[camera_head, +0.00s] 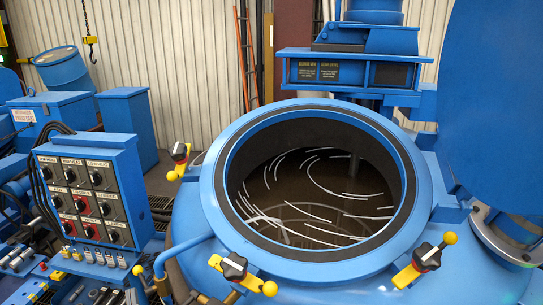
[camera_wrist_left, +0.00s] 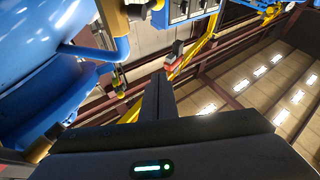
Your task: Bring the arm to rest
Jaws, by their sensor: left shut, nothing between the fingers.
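My left gripper (camera_wrist_left: 158,98) shows in the left wrist view as two dark fingers pressed together above the dark gripper body with its lit green indicator. Nothing is between the fingers. I cannot make out either gripper in the head view. The left wrist view is tilted, with blue machinery at left and top and the roof at right. My right gripper is in neither view.
The open round furnace (camera_head: 210,190) fills the middle of the head view, with yellow-knobbed clamps (camera_head: 424,262) around its rim. A raised blue lid (camera_head: 490,90) stands at right. A control panel (camera_head: 90,190) stands at left. A hook (camera_head: 90,45) hangs behind.

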